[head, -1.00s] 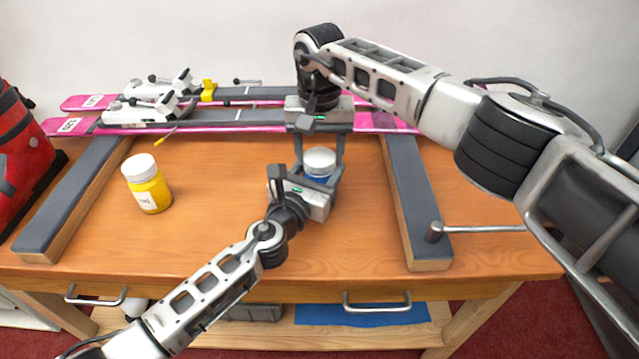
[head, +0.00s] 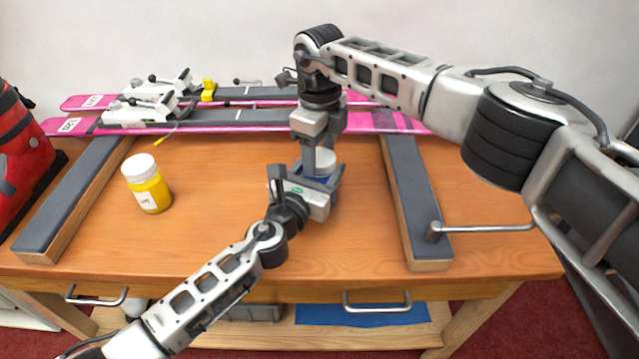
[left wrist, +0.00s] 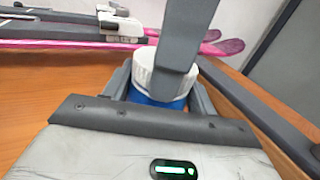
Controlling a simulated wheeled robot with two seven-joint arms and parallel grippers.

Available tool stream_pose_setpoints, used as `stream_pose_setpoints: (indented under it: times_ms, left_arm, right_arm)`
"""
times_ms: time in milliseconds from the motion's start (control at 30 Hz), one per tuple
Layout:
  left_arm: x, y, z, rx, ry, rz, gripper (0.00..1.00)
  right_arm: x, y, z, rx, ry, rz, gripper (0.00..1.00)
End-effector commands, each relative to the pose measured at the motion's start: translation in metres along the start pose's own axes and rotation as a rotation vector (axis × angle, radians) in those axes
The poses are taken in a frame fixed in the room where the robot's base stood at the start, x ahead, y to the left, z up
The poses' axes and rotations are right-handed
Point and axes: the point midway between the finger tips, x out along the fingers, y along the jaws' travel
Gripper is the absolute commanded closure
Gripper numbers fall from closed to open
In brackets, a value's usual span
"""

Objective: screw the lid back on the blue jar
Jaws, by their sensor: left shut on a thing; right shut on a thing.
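The blue jar (head: 317,181) stands on the bench's middle, partly hidden by my grippers. Its white lid (head: 325,162) sits on top of it; the lid also shows in the left wrist view (left wrist: 147,72) above the blue body (left wrist: 154,101). I cannot tell how tightly the lid is seated. My left gripper (head: 318,185) is shut on the jar body from the near side. My right gripper (head: 318,158) comes down from above and is shut on the lid, one finger crossing in front of it.
A yellow jar (head: 152,195) with a white lid stands to the left. Pink skis (head: 240,127) with bindings lie along the back across two padded bars (head: 415,205). A metal handle (head: 480,228) sticks out at the right bar. A red bag (head: 22,140) is at far left.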

Motion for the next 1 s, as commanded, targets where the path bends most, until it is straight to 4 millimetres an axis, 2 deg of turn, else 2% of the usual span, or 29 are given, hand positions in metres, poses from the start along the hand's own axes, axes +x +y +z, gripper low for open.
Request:
stream_pose_setpoints:
  times_ms: [100, 300, 433, 700, 733, 800, 1000]
  left_arm:
    - [-0.0002, 0.0008, -0.0014, 0.0, 0.003, 0.002, 1.0]
    - [-0.0002, 0.0009, -0.0014, -0.001, 0.003, 0.002, 1.0]
    - [-0.0002, 0.001, -0.0015, -0.001, 0.003, 0.002, 1.0]
    - [-0.0002, 0.0011, -0.0015, -0.001, 0.003, 0.003, 1.0]
    - [-0.0002, 0.0011, -0.0015, 0.0, 0.003, 0.003, 1.0]
    - [-0.0002, 0.0011, -0.0015, 0.0, 0.003, 0.003, 1.0]
    - [-0.0002, 0.001, -0.0014, 0.0, 0.003, 0.002, 1.0]
  right_arm:
    - [0.0, 0.0002, -0.0002, 0.295, 0.002, 0.0, 0.73]
    - [0.0003, 0.0006, -0.0002, 0.653, 0.002, 0.001, 0.73]
    - [0.0004, 0.0007, -0.0001, 0.739, 0.002, 0.001, 0.73]
    - [0.0005, 0.0009, 0.0, 0.746, 0.003, 0.001, 0.73]
    - [0.0005, 0.0009, 0.0, 0.745, 0.002, 0.001, 0.4]
    - [0.0005, 0.0008, 0.0001, 0.745, 0.002, 0.001, 0.24]
    - [0.0006, 0.0006, 0.0001, 0.744, 0.001, 0.0, 0.24]
